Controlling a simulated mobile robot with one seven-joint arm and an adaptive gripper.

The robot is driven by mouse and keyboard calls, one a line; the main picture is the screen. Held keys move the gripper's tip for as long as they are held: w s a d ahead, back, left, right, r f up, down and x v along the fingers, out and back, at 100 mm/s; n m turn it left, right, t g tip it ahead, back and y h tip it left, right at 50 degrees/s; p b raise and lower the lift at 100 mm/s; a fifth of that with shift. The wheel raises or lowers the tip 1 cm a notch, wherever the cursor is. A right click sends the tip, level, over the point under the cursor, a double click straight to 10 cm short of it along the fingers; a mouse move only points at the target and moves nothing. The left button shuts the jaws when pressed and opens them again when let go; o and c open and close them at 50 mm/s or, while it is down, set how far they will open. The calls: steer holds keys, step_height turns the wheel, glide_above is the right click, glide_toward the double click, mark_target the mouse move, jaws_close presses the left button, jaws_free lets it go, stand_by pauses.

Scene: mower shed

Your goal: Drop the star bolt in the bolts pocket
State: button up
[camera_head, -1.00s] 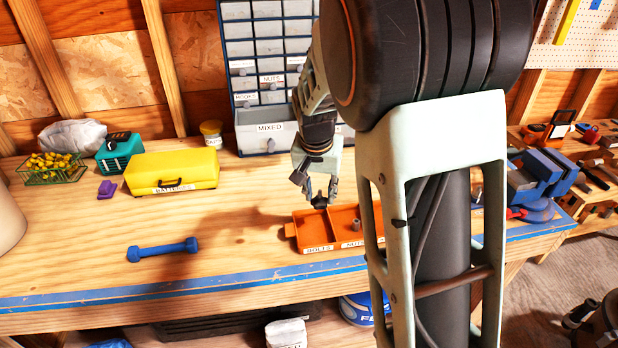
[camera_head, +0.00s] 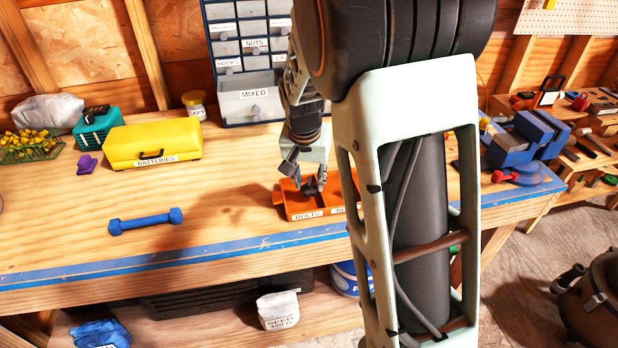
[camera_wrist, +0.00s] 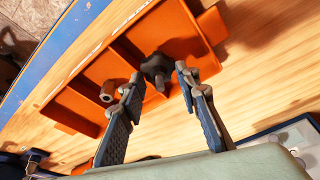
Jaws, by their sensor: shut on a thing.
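The star bolt (camera_wrist: 156,68) is a dark knob with a short grey shank, seen in the wrist view between my fingertips. My gripper (camera_head: 312,184) is shut on it, low over the left part of the orange tray (camera_head: 297,212). That part is the pocket labelled BOLTS. The tray also fills the upper middle of the wrist view (camera_wrist: 190,28). My gripper (camera_wrist: 160,84) hides part of the tray there. I cannot tell whether the bolt touches the pocket floor.
A grey nut (camera_wrist: 107,91) lies in the tray's other pocket. A blue dumbbell (camera_head: 146,221) and a yellow batteries case (camera_head: 152,146) lie to the left. A drawer cabinet (camera_head: 246,78) stands behind. The bench between dumbbell and tray is clear.

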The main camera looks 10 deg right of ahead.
steer(key=o, duration=1.2)
steer(key=shift+r, duration=0.1)
steer(key=v, duration=1.2)
